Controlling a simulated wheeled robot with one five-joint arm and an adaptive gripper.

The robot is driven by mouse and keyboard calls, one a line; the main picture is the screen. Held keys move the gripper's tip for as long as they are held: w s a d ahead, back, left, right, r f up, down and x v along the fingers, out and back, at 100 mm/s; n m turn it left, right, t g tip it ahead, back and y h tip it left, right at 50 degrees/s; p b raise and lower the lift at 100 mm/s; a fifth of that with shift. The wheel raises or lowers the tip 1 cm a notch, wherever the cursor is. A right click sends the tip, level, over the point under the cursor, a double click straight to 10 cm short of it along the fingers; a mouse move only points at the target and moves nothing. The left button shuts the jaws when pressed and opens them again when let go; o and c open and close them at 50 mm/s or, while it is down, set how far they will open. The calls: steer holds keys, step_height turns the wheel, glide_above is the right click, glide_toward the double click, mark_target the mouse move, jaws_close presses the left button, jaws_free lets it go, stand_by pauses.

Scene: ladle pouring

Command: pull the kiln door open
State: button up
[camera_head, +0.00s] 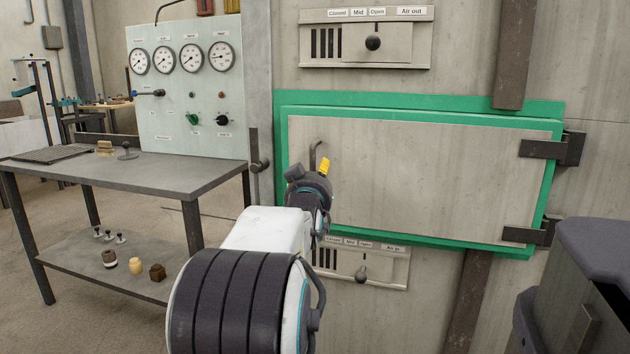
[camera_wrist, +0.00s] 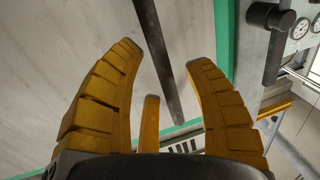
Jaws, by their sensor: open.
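The kiln door (camera_head: 430,170) is a pale grey panel in a green frame, hinged on its right side. It looks closed in the head view. A dark curved handle (camera_head: 314,150) stands at its left end. In the wrist view the handle is a dark bar (camera_wrist: 155,50) running down between my fingers. My gripper (camera_head: 323,167) is open in front of the door's left end, by the handle. In the wrist view my yellow gripper (camera_wrist: 164,56) has its fingers spread on either side of the bar, with no visible contact. How deep the bar lies between them is unclear.
A dark latch lever (camera_head: 257,155) stands on the post left of the door. Air sliders sit above (camera_head: 372,43) and below (camera_head: 360,274) the door. A grey table (camera_head: 170,178) and gauge panel (camera_head: 190,85) are at the left. A dark bulky object (camera_head: 600,260) is at the lower right.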

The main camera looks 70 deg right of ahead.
steer(key=shift+d, duration=0.3)
jaws_close()
stand_by(0.5)
